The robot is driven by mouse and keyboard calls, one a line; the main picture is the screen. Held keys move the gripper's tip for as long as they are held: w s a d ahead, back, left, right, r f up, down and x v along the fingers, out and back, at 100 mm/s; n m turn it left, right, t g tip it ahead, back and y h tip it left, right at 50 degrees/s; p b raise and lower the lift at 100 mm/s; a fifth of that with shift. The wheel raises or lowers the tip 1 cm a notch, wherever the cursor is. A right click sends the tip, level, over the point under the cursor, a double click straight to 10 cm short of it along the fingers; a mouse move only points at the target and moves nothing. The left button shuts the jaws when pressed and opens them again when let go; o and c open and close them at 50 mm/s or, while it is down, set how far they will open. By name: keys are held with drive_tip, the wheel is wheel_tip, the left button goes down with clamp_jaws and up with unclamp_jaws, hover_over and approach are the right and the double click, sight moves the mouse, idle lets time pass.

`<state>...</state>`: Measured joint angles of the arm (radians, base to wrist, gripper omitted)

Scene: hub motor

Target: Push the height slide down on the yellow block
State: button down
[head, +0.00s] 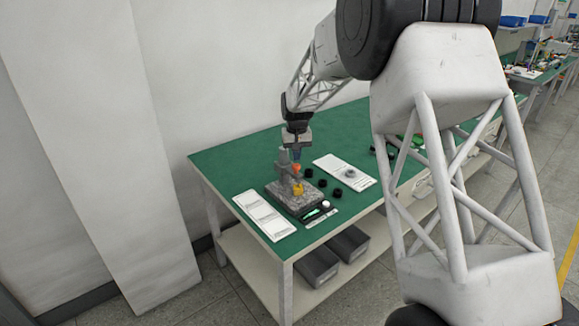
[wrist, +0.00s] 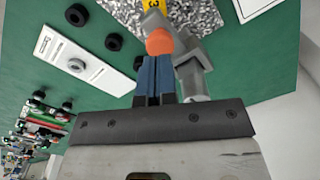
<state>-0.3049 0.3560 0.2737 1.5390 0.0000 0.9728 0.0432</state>
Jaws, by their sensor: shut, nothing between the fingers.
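The granite base (head: 288,199) stands on the green table with a grey post and slide arm (head: 284,160) on it. The yellow block (head: 298,188) sits on the base below the slide; a part of it with a dark "3" shows at the top edge of the wrist view (wrist: 153,5). My gripper (wrist: 154,60) is shut, its blue fingers together, pointing at a rounded orange piece (wrist: 159,42) beside the grey slide (wrist: 190,52). The fingertips are at or very near the orange piece; whether they touch cannot be told. The slide's contact with the block is hidden.
Several black rings (head: 321,183) lie right of the base. A white sheet with a grey ring (head: 344,171) lies beyond them, and another white sheet (head: 264,216) lies to the left. A small dark device with a green display (head: 313,214) lies in front.

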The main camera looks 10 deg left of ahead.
sight(296, 165)
drive_tip(key=shift+f, duration=2.45)
drive_tip(key=shift+r, duration=0.1)
idle(0.6)
drive_tip(key=shift+r, duration=3.9)
drive_tip(key=shift+s+d+r, duration=0.15)
drive_tip(key=shift+r, duration=0.05)
drive_tip(key=s+d+r+m, duration=0.1)
drive_tip(key=s+d+r, duration=0.45)
drive_tip(key=s, duration=0.35)
drive_tip(key=s+d+r+t, duration=0.1)
drive_tip(key=s+d+r, duration=0.3)
drive_tip(key=s+d, duration=0.3)
drive_tip(key=s+d+r+m, duration=0.1)
drive_tip(key=s+d+r, duration=0.4)
drive_tip(key=s, duration=0.5)
drive_tip(key=s+d+f, duration=0.1)
drive_tip(key=s+d, duration=0.2)
drive_tip(key=s, duration=0.7)
drive_tip(key=s+d+f+t, duration=0.1)
drive_tip(key=s+d, duration=0.2)
drive_tip(key=s, duration=0.7)
drive_tip(key=s+d+f+m, duration=0.1)
drive_tip(key=s+d, duration=0.2)
drive_tip(key=s, duration=0.7)
drive_tip(key=shift+d+f+t, duration=0.3)
drive_tip(key=shift+f, duration=0.1)
